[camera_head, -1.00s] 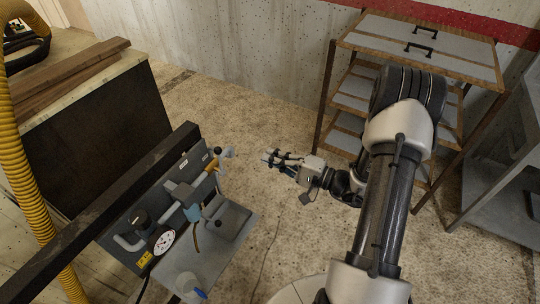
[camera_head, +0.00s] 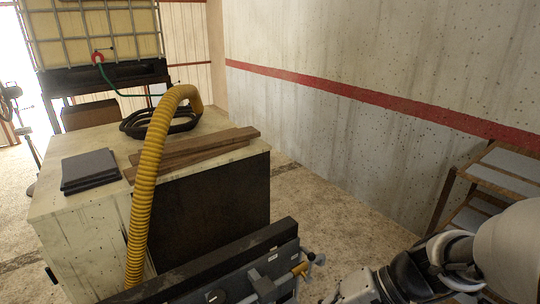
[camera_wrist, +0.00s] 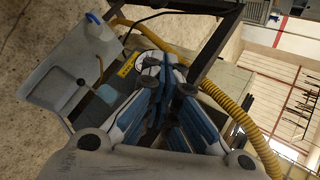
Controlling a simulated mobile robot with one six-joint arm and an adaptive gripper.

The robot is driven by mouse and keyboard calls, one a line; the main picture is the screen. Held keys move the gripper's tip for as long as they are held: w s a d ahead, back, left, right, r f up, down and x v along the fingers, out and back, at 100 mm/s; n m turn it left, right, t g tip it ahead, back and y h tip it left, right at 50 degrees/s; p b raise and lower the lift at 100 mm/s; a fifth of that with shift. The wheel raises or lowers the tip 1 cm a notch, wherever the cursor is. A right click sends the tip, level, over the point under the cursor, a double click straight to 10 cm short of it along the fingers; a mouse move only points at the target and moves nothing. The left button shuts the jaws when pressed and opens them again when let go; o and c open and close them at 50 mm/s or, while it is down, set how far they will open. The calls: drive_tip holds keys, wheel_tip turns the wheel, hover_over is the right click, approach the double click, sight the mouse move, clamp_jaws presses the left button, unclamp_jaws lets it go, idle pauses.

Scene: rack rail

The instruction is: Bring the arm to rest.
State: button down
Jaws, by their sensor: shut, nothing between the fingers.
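My gripper (camera_wrist: 164,75) shows in the wrist view with its blue-padded fingers drawn together and nothing between them. In the head view my arm fills the lower right corner, and the fingertips cannot be made out there. The grey panel with fittings (camera_head: 262,274) is at the bottom of the head view, left of my arm. In the wrist view its grey tray (camera_wrist: 48,72) lies to the left beyond the fingers. I cannot see the gripper touching anything.
A yellow hose (camera_head: 146,190) arches over a pale bench (camera_head: 50,205) bearing wooden planks (camera_head: 190,150) and dark pads (camera_head: 90,170). A wooden-framed rack (camera_head: 446,200) stands behind my arm at the right. Open floor (camera_head: 330,200) runs along the concrete wall (camera_head: 340,120).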

drive_tip(key=s+d+r+n+t+h, duration=0.2)
drive_tip(key=s+d+r+t+h, duration=0.2)
drive_tip(key=s+d+h, duration=0.3)
drive_tip(key=shift+s+r+h, duration=0.45)
drive_tip(key=shift+r+h, duration=0.3)
drive_tip(key=shift+h, duration=0.55)
